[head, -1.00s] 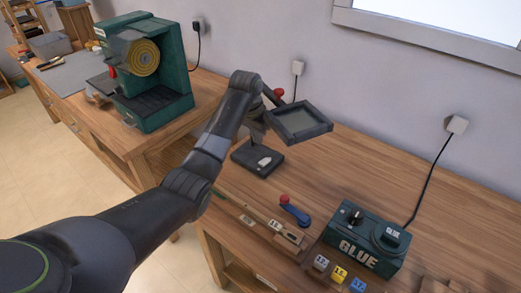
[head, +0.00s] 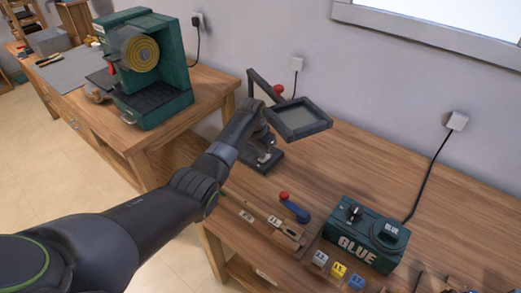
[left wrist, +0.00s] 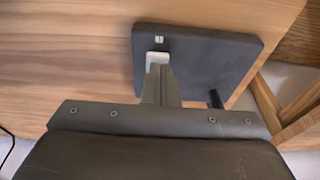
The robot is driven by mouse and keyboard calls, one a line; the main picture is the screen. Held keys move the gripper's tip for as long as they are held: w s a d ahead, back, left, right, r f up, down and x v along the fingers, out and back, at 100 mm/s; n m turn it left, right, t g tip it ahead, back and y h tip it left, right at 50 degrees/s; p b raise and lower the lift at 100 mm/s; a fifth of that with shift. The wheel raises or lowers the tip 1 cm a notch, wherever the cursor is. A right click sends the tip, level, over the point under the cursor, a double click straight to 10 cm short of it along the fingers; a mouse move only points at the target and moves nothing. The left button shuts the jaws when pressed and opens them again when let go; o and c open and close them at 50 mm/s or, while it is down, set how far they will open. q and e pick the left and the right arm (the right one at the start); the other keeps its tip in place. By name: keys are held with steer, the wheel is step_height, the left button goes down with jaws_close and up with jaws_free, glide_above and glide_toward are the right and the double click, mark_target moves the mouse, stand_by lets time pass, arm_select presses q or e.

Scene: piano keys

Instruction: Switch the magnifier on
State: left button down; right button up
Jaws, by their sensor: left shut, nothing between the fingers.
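The magnifier (head: 303,119) has a square dark-framed lens on a jointed arm with a red knob, above a dark flat base (head: 276,164). The base also shows in the left wrist view (left wrist: 215,62), with a pale rocker switch (left wrist: 156,57) near its edge and a small light mark beside it. My left gripper (head: 262,150) is shut and empty, reaching down over the base. In the left wrist view its closed fingertips (left wrist: 159,68) are right at the switch and partly cover it; I cannot tell whether they touch. My right gripper is not in view.
A green glue box (head: 367,236) stands to the right, its cord running to a wall socket. A blue lever with a red knob (head: 294,207) and several small coloured blocks (head: 338,271) lie in front. A green machine (head: 150,75) stands on the left bench.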

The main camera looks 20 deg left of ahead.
arm_select(q)
steer(key=shift+s+a+f+t+p, duration=0.1)
steer(key=shift+s+f+t+p, duration=0.15)
steer(key=shift+t+p, duration=0.5)
steer(key=shift+w+f, duration=0.1)
steer(key=shift+f, duration=0.05)
steer(key=shift+w+b, duration=0.35)
steer(key=shift+w+d+r, duration=0.2)
steer(key=shift+w+d, duration=0.05)
steer(key=shift+w, duration=0.1)
steer(key=shift+r, duration=0.1)
